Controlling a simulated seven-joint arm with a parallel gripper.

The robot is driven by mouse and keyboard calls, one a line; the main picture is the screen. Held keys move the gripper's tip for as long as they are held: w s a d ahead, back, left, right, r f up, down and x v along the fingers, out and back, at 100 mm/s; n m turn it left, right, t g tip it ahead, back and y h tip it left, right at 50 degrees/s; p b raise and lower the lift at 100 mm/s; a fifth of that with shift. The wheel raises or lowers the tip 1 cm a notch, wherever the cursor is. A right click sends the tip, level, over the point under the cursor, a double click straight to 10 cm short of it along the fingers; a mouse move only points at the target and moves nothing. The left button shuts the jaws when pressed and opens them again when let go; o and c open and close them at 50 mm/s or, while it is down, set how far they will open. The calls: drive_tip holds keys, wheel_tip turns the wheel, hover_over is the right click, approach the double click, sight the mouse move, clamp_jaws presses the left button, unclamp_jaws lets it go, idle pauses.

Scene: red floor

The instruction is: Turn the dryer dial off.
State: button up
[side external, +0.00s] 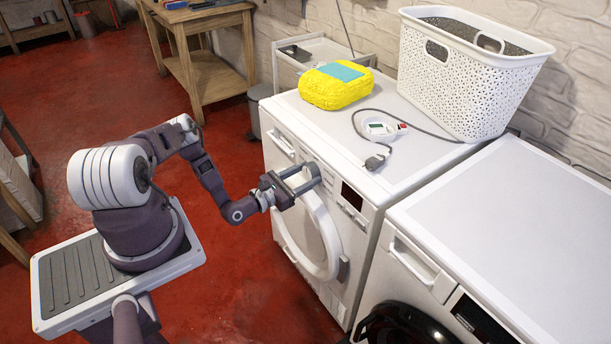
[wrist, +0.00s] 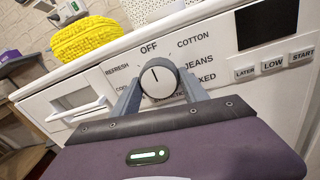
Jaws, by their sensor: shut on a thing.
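The white dryer (side external: 400,165) stands against the wall, with its round door on the front. Its dial (wrist: 159,76), white-faced with a grey rim, sits on the front panel in the wrist view. The dark line on the dial points up, close to the OFF label (wrist: 148,48). My gripper (side external: 309,176) reaches the panel in the side view and hides most of the dial there. In the wrist view its two grey fingers (wrist: 161,90) are on either side of the dial, shut on it. COTTON, JEANS, MIXED and REFRESH labels surround the dial; the lower labels are partly hidden.
A yellow pack (side external: 335,87), a cable with a plug (side external: 376,160) and a white basket (side external: 460,85) are on top. A dark display (wrist: 267,22) and buttons (wrist: 272,64) are right of the dial. A drawer handle (wrist: 84,110) is left. Another machine (side external: 520,220) adjoins at right.

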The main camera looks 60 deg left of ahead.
drive_tip(key=o, duration=1.4)
drive_tip(key=shift+c, duration=0.2)
drive_tip(key=s, duration=0.7)
drive_tip(key=shift+d, duration=0.2)
